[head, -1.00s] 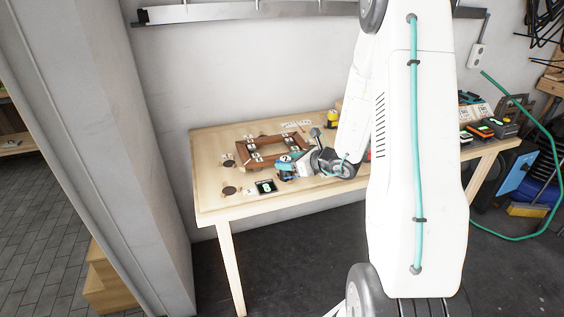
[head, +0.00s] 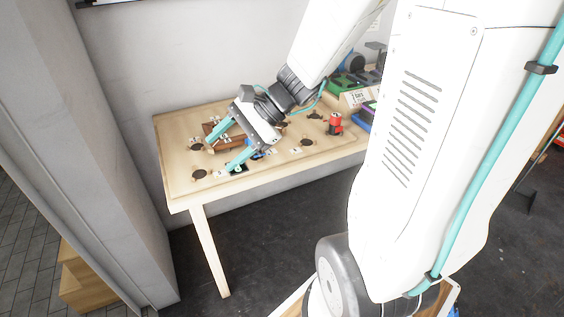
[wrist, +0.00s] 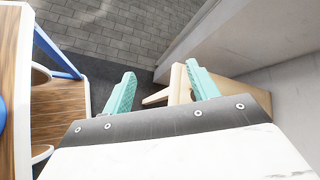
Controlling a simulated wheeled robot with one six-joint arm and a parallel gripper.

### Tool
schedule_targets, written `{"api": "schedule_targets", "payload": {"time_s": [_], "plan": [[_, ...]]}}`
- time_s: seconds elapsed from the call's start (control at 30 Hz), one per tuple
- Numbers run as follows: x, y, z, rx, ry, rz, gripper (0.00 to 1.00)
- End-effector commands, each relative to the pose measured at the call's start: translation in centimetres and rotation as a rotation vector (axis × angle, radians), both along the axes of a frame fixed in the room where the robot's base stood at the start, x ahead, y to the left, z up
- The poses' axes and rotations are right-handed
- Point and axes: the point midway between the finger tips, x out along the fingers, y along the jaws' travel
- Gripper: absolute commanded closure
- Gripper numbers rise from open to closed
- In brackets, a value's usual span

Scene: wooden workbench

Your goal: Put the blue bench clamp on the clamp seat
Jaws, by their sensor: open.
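My gripper (head: 221,153) hangs over the workbench in the head view, its two teal fingers spread apart with nothing seen between them. Its open fingers also show in the wrist view (wrist: 160,88). A small blue thing (head: 262,154), perhaps the blue bench clamp, lies on the bench just right of the lower finger, partly hidden by my gripper. A dark pad (head: 237,168) lies under the lower finger's tip. I cannot tell for sure which thing is the clamp seat.
A brown wooden frame (head: 213,129) lies behind the fingers. Dark discs (head: 199,175) and a red can (head: 335,124) are on the workbench (head: 180,190). A wall column (head: 100,150) stands left. The wrist view shows a wood-topped thing with blue parts (wrist: 58,110).

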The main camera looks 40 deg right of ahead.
Motion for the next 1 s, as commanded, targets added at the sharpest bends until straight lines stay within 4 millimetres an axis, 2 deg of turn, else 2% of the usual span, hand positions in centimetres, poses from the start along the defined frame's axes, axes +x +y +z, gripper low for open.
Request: {"api": "schedule_targets", "payload": {"time_s": [0.03,0.1,0.17,0.3,0.4,0.6,1.0], "plan": [[-2.2,1.9,1.1,-0.097,-0.044,0.148,0.41],[-5.4,3.4,1.8,-0.233,-0.091,0.341,0.41],[-7.9,4.0,2.4,-0.351,-0.130,0.501,0.41],[-13.0,3.4,3.5,-0.632,-0.219,0.827,0.41],[-15.2,2.2,4.3,-0.806,-0.268,0.995,0.41],[-17.1,0.3,5.4,-1.007,-0.312,1.159,0.41],[-17.3,0.0,5.5,-1.034,-0.313,1.178,0.41]]}}
